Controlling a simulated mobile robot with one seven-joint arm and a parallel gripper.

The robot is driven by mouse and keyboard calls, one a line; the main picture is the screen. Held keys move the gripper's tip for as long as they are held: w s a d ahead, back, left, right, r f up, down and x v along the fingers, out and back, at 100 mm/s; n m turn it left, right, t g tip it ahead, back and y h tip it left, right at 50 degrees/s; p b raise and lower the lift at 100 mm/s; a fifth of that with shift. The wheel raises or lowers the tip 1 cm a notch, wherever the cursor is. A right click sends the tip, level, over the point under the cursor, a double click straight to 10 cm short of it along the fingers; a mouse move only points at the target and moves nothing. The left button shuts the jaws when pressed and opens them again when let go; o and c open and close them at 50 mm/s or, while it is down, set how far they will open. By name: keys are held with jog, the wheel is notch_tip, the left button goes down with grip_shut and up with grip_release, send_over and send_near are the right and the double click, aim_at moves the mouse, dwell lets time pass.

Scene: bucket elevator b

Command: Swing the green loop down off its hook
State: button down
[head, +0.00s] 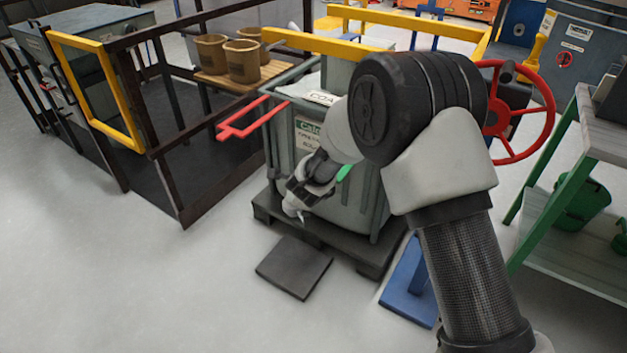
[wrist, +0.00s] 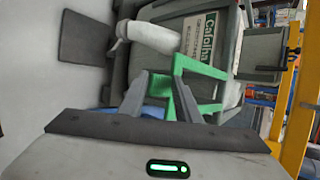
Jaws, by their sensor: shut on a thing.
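The green loop (wrist: 180,66) is an angular frame beside the grey bin in the wrist view. My gripper (wrist: 160,82) is shut on it, with green showing between and beside the two grey fingers. In the head view only a small green piece (head: 343,173) shows, next to my gripper (head: 300,192) at the front of the bin. A white rounded peg (wrist: 152,37) stands just beyond the fingers. I cannot tell whether it is the hook, or whether the loop still touches a hook.
The labelled grey bin (head: 309,137) stands on a dark pallet (head: 318,232). A red fork-shaped bar (head: 247,120) juts out at its left, and a red handwheel (head: 543,90) is at the right. A dark plate (head: 293,266) lies on the floor. Open floor is at the left front.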

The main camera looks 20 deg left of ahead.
jog(key=c, duration=1.8)
grip_release()
jog(key=shift+w+d+r, duration=0.2)
jog(key=shift+w+r, duration=0.2)
jog(key=shift+w, duration=0.15)
jog(key=shift+c, duration=0.2)
jog(key=p+v, duration=0.3)
jog(key=v, duration=1.4)
jog(key=shift+s+f, duration=0.2)
jog(key=shift+s, duration=0.25)
jog(key=shift+a+r, duration=0.1)
